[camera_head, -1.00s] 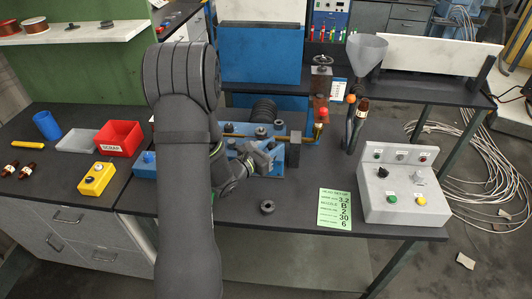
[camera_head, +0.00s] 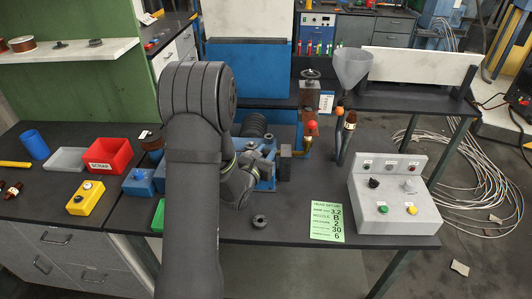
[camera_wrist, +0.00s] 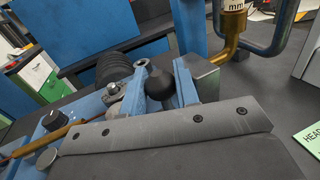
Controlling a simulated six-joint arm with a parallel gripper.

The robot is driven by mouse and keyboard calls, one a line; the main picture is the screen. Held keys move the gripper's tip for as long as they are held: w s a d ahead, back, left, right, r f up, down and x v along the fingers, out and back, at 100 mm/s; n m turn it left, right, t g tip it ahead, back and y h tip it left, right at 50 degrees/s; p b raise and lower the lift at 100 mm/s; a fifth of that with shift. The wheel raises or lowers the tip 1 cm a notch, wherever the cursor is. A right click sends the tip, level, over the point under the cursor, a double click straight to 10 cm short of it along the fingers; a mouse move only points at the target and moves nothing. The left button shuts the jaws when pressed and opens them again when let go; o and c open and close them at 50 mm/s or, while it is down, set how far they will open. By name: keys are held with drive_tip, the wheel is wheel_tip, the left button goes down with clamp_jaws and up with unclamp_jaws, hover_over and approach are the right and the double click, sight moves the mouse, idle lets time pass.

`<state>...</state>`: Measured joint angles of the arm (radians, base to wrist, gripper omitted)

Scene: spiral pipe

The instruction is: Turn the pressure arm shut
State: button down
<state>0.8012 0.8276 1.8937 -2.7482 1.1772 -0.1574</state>
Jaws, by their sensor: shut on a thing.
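The blue bending machine (camera_head: 265,178) stands on the dark bench; my arm hides its left part in the head view. In the wrist view my gripper (camera_wrist: 160,88) has its two blue-grey fingers on either side of a black ball knob (camera_wrist: 158,80). It is shut on this knob, which I take to be the end of the pressure arm. The rest of the pressure arm is mostly hidden. A ribbed black roll (camera_wrist: 113,68) and a round metal fitting (camera_wrist: 113,89) sit just behind the left finger. A brass rod (camera_wrist: 40,141) runs along the lower left.
A valve post with a red tip (camera_head: 312,127) and a funnel stand (camera_head: 353,66) rise behind the machine on the right. A grey control box (camera_head: 390,205) and green card (camera_head: 327,223) lie right. A red scrap bin (camera_head: 109,155) and yellow box (camera_head: 86,198) stand left.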

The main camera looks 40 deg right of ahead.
drive_tip(key=shift+w+r, duration=0.1)
drive_tip(key=c, duration=1.2)
unclamp_jaws()
drive_tip(key=shift+o, duration=0.2)
drive_tip(key=v, duration=1.7)
drive_tip(key=x, duration=1.7)
